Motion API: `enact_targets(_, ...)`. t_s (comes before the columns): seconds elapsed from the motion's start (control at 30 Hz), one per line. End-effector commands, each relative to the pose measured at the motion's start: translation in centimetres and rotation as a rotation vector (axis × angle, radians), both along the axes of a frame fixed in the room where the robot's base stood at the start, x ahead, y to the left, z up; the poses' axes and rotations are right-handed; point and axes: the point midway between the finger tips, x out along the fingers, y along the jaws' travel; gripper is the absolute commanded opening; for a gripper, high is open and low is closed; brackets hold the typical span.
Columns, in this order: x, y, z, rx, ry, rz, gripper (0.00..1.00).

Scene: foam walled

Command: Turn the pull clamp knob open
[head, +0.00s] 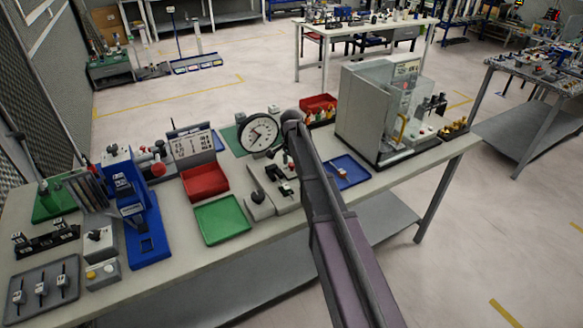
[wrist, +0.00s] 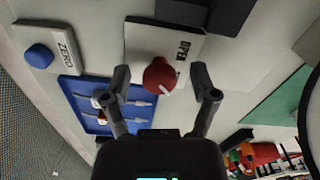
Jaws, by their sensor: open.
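The red knob (wrist: 158,75) with a white pointer mark sits on a light plate (wrist: 135,48) with black lettering, in the wrist view. My gripper (wrist: 161,76) is open, one finger on each side of the knob. I see a gap on both sides and no clear contact. In the head view, my arm crosses the middle of the bench and hides most of the gripper. A small red part, perhaps the same knob, shows beside the arm above a light fixture (head: 262,206) with black levers.
A blue tray (wrist: 72,88) with small parts and a blue ZERO button (wrist: 38,57) lie near the knob. The large dial gauge (head: 258,133) stands close behind the arm. Red and green trays (head: 222,219) lie left, a grey machine (head: 362,105) right.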

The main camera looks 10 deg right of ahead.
Motion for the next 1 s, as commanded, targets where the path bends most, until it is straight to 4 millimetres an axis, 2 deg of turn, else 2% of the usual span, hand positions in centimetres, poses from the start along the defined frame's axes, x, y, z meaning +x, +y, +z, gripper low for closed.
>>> enact_targets(0.27, 0.00, -0.10, -0.01, 0.000, 0.000, -0.001, 0.76)
enact_targets(0.53, 0.00, -0.09, -0.01, 0.000, 0.000, -0.001, 0.00)
enact_targets(1.0, -0.06, -0.09, -0.03, -0.001, 0.001, 0.049, 0.00)
